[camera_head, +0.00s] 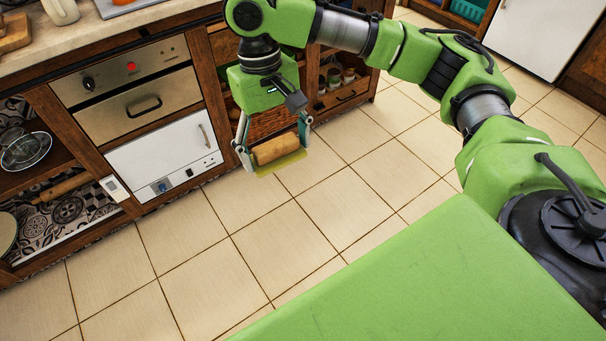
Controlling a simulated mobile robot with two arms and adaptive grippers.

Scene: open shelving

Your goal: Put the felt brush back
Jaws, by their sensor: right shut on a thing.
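My right gripper (273,147) hangs in front of the wooden shelving, its fingers pointing down. It is shut on the felt brush (276,149), which has a tan wooden body across the fingers and a yellowish pad along its lower side. The brush is held above the tiled floor, in front of a woven basket on the shelf behind. My left gripper is not in view.
An oven (140,98) and a white drawer-like appliance (165,148) are built into the unit at left. A rolling pin (64,187) and a wire strainer (26,151) lie on the left shelves. Jars (334,78) stand on a shelf behind my arm. The tiled floor (250,235) is clear.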

